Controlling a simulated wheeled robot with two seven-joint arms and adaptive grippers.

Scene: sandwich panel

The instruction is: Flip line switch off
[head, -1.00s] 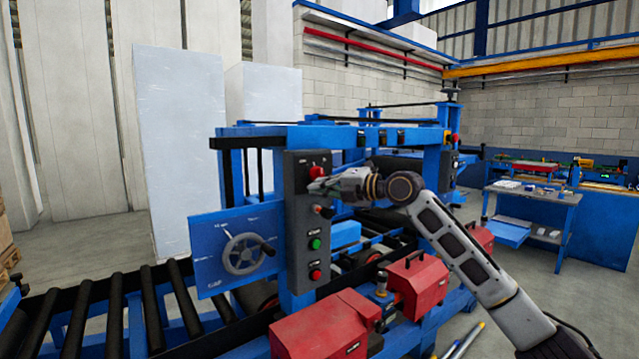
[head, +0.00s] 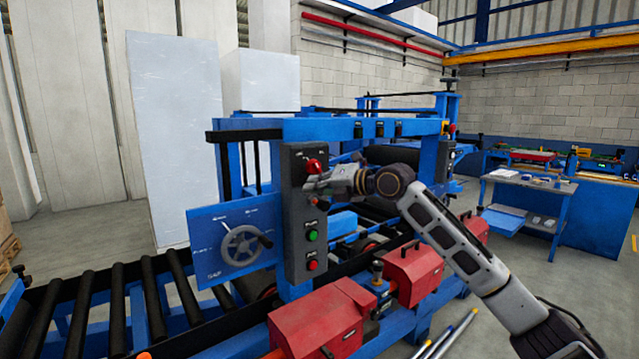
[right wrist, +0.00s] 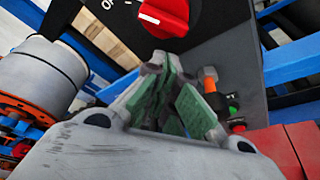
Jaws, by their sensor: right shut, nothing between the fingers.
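The line switch is a red rotary knob (head: 313,166) near the top of a dark grey control box (head: 297,222). In the right wrist view the knob (right wrist: 165,16) sits at the top centre, cut by the frame edge, with white lettering on the black plate beside it. My right gripper (head: 309,184) is shut and empty, just below the knob. In the right wrist view its green-padded fingers (right wrist: 172,103) are close together below the knob; I cannot tell whether they touch it. My left gripper is not in view.
Below the knob, the box has a green button (head: 312,236) and a red button (head: 312,265). A blue panel with a handwheel (head: 240,248) stands to the left. Red housings (head: 318,322) and a roller conveyor (head: 100,305) lie in front.

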